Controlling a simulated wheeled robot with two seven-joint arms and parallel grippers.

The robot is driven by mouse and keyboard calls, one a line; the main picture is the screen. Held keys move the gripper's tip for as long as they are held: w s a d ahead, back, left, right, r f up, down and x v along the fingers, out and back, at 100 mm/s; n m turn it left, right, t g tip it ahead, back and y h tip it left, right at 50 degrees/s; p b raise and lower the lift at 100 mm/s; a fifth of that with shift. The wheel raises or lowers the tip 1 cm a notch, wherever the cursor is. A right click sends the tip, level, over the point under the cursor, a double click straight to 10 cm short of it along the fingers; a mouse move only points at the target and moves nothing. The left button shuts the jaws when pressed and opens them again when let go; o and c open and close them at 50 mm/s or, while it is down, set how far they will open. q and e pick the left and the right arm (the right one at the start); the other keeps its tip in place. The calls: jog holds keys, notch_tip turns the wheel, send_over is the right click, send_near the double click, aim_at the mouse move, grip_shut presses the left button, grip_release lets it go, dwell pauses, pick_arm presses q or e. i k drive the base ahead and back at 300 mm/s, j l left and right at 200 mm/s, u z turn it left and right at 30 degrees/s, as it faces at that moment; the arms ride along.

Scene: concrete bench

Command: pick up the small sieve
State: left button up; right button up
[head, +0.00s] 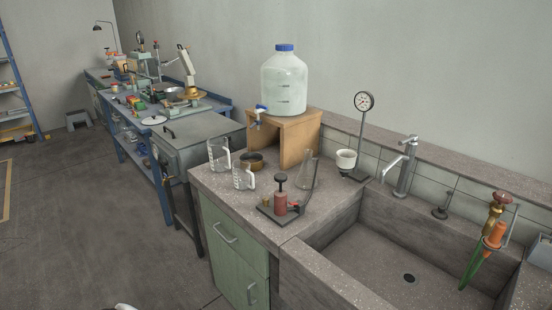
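A small round brass-coloured vessel (252,161), which looks like the small sieve, sits on the concrete bench (235,200), in front of a wooden stand. Its mesh is too small to make out. It stands just behind and right of two clear glass jugs. Neither of my grippers shows clearly; only a small white piece, perhaps of my arm, is at the bottom edge.
Near the vessel are a glass jug (243,177), another glass jug (218,154), a conical flask (308,171), a small red-bodied device (281,203) and a wooden stand (297,139) bearing a large bottle (284,84). A white cup (346,159) and sink (400,255) lie right.

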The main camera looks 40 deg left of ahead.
aim_at(255, 160)
jog(key=u, duration=1.6)
jog(key=i+j+z, duration=0.25)
jog(key=z, duration=0.2)
jog(key=i+j+z, duration=0.2)
jog(key=j+z, duration=0.2)
